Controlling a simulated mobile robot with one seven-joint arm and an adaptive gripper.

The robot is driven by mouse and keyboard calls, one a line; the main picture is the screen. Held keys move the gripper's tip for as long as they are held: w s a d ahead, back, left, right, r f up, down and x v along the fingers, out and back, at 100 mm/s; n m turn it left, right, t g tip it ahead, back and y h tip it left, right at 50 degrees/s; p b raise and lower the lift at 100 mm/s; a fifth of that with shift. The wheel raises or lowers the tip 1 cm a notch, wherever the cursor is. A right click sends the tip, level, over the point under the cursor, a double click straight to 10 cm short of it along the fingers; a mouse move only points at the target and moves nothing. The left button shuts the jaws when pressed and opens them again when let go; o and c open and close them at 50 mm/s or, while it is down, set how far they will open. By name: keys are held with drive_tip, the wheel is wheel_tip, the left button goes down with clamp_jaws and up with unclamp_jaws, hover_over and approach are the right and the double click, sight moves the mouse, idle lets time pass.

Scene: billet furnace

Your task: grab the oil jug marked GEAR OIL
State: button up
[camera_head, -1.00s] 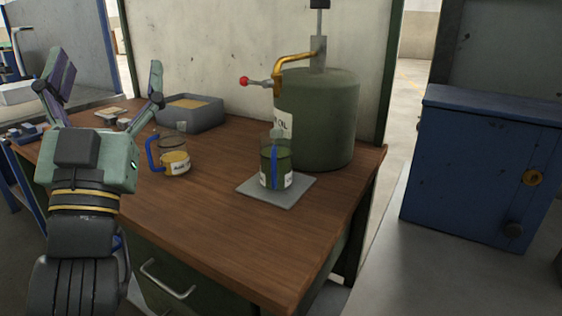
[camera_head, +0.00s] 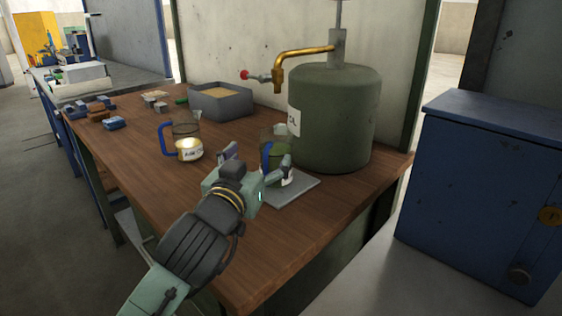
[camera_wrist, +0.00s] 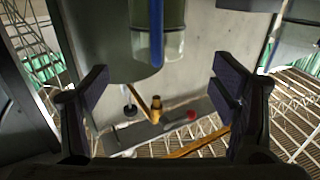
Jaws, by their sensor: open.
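A clear jug of dark green oil with a blue handle (camera_head: 277,152) stands on a grey plate (camera_head: 300,190) on the wooden bench. It shows at the top middle of the wrist view (camera_wrist: 172,38), its handle facing me. My gripper (camera_head: 258,163) is open and empty just in front of this jug and partly hides it. In the wrist view its fingers (camera_wrist: 160,92) are spread wide, one to each side of the jug's line. A second blue-handled jug (camera_head: 186,130) with yellowish contents and a white label stands further left. I cannot read either label clearly.
A large green drum (camera_head: 335,120) with a brass spout (camera_head: 300,52) and red-knobbed lever stands close behind the jug. A grey bin (camera_head: 222,104) and small blocks (camera_head: 113,123) lie at the back left. A blue cabinet (camera_head: 470,190) is on the right. The front bench is clear.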

sight(266, 149)
drive_tip(key=p+x, duration=0.1)
drive_tip(key=x, duration=0.3)
drive_tip(key=shift+w+d, duration=0.1)
drive_tip(key=shift+w, duration=0.2)
drive_tip(key=shift+r+p+x, duration=0.2)
drive_tip(key=shift+p+x, duration=0.85)
drive_tip(key=shift+x, duration=1.6)
drive_tip(key=shift+d, duration=0.15)
drive_tip(key=shift+c, duration=0.5)
clamp_jaws()
